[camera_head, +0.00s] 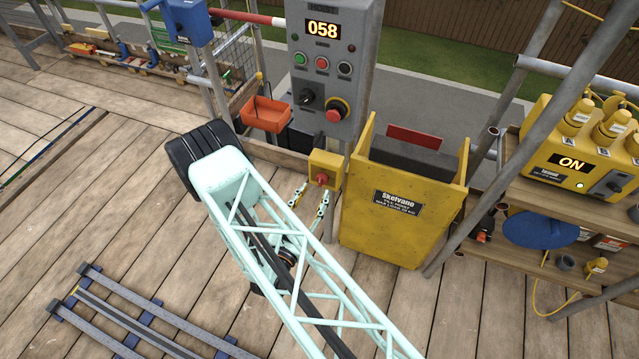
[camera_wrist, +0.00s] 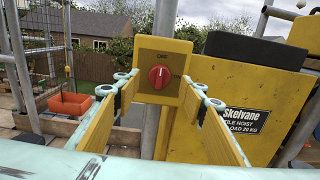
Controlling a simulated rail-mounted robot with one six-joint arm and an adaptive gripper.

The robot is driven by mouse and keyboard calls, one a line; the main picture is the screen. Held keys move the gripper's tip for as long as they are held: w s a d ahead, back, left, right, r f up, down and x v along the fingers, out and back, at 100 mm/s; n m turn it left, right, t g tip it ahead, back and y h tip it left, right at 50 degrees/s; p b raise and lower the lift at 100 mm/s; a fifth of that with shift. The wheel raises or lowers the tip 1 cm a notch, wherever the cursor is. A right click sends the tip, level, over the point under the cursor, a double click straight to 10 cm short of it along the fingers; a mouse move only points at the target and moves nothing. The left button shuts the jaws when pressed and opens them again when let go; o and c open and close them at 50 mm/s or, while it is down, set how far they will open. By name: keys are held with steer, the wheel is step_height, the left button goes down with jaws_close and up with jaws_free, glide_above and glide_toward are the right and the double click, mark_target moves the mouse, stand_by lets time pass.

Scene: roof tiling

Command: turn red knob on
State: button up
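A red rotary knob (camera_wrist: 160,77) sits on the front of a small yellow box (camera_wrist: 163,50). Its light mark looks about upright, towards small lettering above it that is too small to read surely. In the head view the red knob (camera_head: 322,179) and its yellow box (camera_head: 326,163) are on a post left of the yellow hoist bin. My gripper (camera_head: 310,201) is open and empty just in front of the box. In the wrist view its two fingers (camera_wrist: 160,92) stand either side of the knob, apart from it.
A grey control panel (camera_head: 318,85) above reads 058 and has buttons and another red knob (camera_head: 335,110). The yellow hoist bin (camera_head: 388,232) stands close on the right. An orange tray (camera_head: 265,114) hangs left. A yellow charger (camera_head: 575,155) showing ON sits on the right shelf.

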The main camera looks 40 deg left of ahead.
mark_target(320, 183)
steer(key=shift+x, duration=2.8)
steer(key=c, duration=0.8)
